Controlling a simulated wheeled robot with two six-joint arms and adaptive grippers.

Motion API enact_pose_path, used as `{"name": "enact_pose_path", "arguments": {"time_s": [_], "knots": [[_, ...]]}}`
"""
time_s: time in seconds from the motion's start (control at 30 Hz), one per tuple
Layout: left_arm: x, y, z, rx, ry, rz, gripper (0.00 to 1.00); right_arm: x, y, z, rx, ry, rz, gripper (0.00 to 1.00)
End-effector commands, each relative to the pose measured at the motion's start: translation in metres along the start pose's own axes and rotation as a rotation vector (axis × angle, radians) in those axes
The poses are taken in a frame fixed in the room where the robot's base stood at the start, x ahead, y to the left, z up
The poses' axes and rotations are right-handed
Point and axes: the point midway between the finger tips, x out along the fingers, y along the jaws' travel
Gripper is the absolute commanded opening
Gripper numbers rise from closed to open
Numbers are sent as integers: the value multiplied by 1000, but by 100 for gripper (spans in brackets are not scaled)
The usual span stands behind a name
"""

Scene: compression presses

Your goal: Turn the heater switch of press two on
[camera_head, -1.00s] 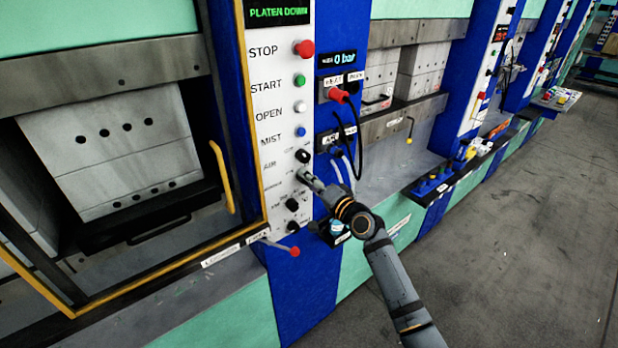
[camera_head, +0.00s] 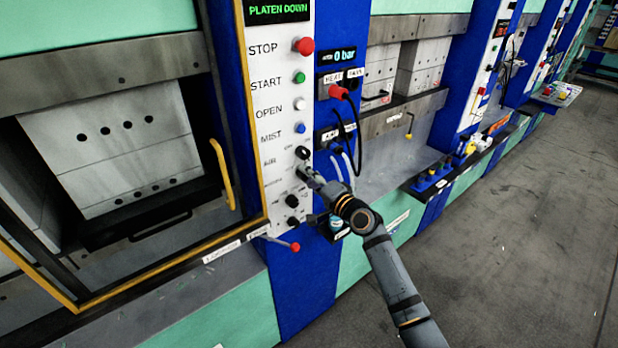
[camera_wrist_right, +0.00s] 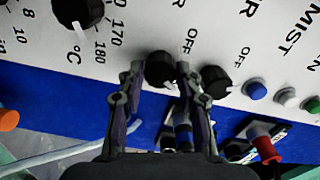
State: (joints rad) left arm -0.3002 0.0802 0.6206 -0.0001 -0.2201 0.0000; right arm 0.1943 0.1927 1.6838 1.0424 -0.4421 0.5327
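The heater switch (camera_wrist_right: 160,68) is a small black round knob on the white control panel (camera_head: 275,120). In the right wrist view an "OFF" label and a word ending in "R" stand by it, and a pale pointer mark shows on its lower edge. My right gripper (camera_wrist_right: 159,72) has one fingertip on each side of this knob. The fingers are apart, with what looks like a narrow gap to the knob; firm contact cannot be made out. In the head view my right gripper (camera_head: 308,177) is at the panel below another black knob (camera_head: 303,152) and hides the switch. My left gripper is not in view.
The other black knob (camera_wrist_right: 217,80) is close beside the right finger. A larger °C dial (camera_wrist_right: 78,10) is at upper left. Red stop (camera_head: 304,46), green, white and blue buttons are higher up the panel. A red-tipped lever (camera_head: 294,246) sticks out below. Cables hang to the right.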

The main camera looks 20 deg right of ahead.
Motion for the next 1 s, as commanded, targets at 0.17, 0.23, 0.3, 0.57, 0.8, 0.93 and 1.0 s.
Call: {"name": "enact_pose_path", "arguments": {"time_s": [0.17,0.23,0.3,0.57,0.8,0.93,1.0], "knots": [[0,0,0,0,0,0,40,0,0,0,-1,0,0,54],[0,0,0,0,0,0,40,0,0,0,-1,0,0,54],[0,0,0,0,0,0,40,0,0,0,-1,0,0,54],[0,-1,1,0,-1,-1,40,-24,2,0,-5,0,3,54],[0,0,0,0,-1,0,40,-85,2,0,-9,-3,6,54],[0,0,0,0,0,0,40,-107,2,-1,-8,0,6,54],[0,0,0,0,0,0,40,-114,1,0,-6,0,4,54]]}}
